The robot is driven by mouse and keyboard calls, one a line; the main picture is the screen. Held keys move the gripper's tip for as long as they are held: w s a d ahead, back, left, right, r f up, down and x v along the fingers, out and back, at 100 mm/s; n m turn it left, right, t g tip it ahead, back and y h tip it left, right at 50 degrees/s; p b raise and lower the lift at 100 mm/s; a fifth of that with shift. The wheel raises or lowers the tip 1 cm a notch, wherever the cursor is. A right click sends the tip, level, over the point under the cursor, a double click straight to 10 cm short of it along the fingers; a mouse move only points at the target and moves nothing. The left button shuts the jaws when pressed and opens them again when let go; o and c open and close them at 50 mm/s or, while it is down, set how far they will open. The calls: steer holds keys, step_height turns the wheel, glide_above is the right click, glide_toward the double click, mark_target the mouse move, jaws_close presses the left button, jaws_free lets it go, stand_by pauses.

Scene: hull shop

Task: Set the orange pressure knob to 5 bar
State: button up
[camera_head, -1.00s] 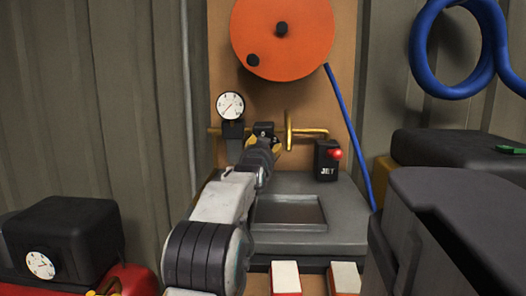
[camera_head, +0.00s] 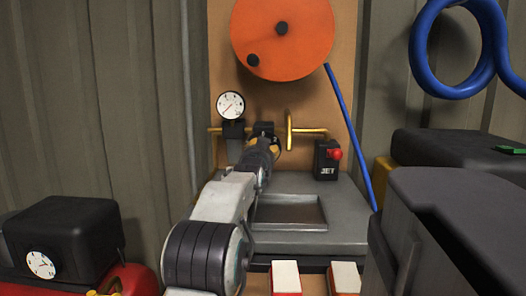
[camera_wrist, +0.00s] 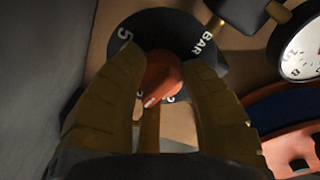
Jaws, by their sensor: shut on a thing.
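The orange pressure knob (camera_wrist: 165,76) shows in the wrist view between the two fingers of my gripper (camera_wrist: 163,68), which is shut on it. A small white mark shows at the knob's lower left edge. Behind the knob is a black dial plate (camera_wrist: 165,22) with a white 5 at its upper left and BAR at its upper right. Another figure below the knob is partly hidden. In the head view my gripper (camera_head: 265,142) is at the brass pipe and covers the knob.
A white-faced gauge (camera_head: 231,105) stands left of my gripper; its needle is too small to read. A brass valve (camera_head: 290,130) and a black JET box (camera_head: 327,160) with a red button stand to the right. A grey bench with a recessed tray (camera_head: 290,212) lies below.

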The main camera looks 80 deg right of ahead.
steer(key=m, duration=0.1)
steer(key=m+p, duration=0.1)
steer(key=m, duration=0.1)
steer(key=shift+r, duration=0.4)
steer(key=shift+m+y+p, duration=0.3)
steer(key=shift+m+p, duration=0.3)
steer(key=shift+m, duration=1.4)
steer(key=o, duration=0.8)
steer(key=shift+f, duration=0.1)
steer(key=shift+c, duration=0.2)
steer(key=o, duration=0.4)
steer(key=shift+f, duration=0.25)
steer(key=shift+o, duration=0.2)
steer(key=shift+a, duration=0.1)
steer(key=shift+w+a+r, duration=0.1)
steer(key=shift+a+r, duration=0.1)
steer(key=shift+a, duration=2.75)
steer(key=shift+a+r, duration=0.2)
steer(key=shift+a, duration=2.75)
steer(key=shift+o, duration=0.2)
